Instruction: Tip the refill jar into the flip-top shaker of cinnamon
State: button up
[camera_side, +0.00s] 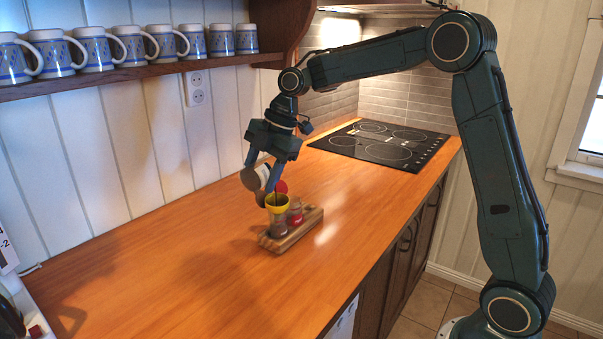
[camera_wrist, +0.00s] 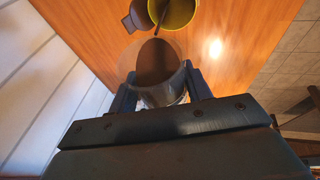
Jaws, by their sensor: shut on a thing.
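My gripper (camera_side: 270,165) is shut on the refill jar (camera_side: 262,172), a pale jar with brown contents, and holds it tilted above the rack. In the wrist view the jar (camera_wrist: 165,92) sits between the fingers, its brown-filled mouth facing the yellow funnel (camera_wrist: 178,12). The yellow funnel (camera_side: 278,200) sits on top of a clear shaker (camera_side: 278,221) with something dark inside. A thin dark brown streak shows over the funnel; it looks like falling powder. A brownish flap beside the funnel (camera_wrist: 138,17) looks like an open lid. Labels cannot be read.
A wooden rack (camera_side: 305,228) on the counter (camera_side: 180,270) holds the shaker and a second one with red contents (camera_side: 295,213). A red disc (camera_side: 281,187) stands up behind the funnel. A black cooktop (camera_side: 385,142) lies behind. The counter around the rack is clear.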

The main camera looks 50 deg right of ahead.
jog(key=shift+d+r+y, duration=0.25)
jog(key=shift+r+y, duration=0.15)
jog(key=shift+y, duration=0.5)
dwell(4.6)
jog(key=shift+a+f, duration=0.1)
dwell(1.0)
jog(key=shift+a+f+h, duration=0.2)
jog(key=shift+f+h, duration=0.15)
jog(key=shift+h, duration=0.55)
jog(key=shift+a+f+h, duration=0.15)
jog(key=shift+f+h, duration=0.15)
jog(key=shift+h, duration=0.6)
jog(key=shift+f+h, duration=0.1)
jog(key=shift+h, duration=0.2)
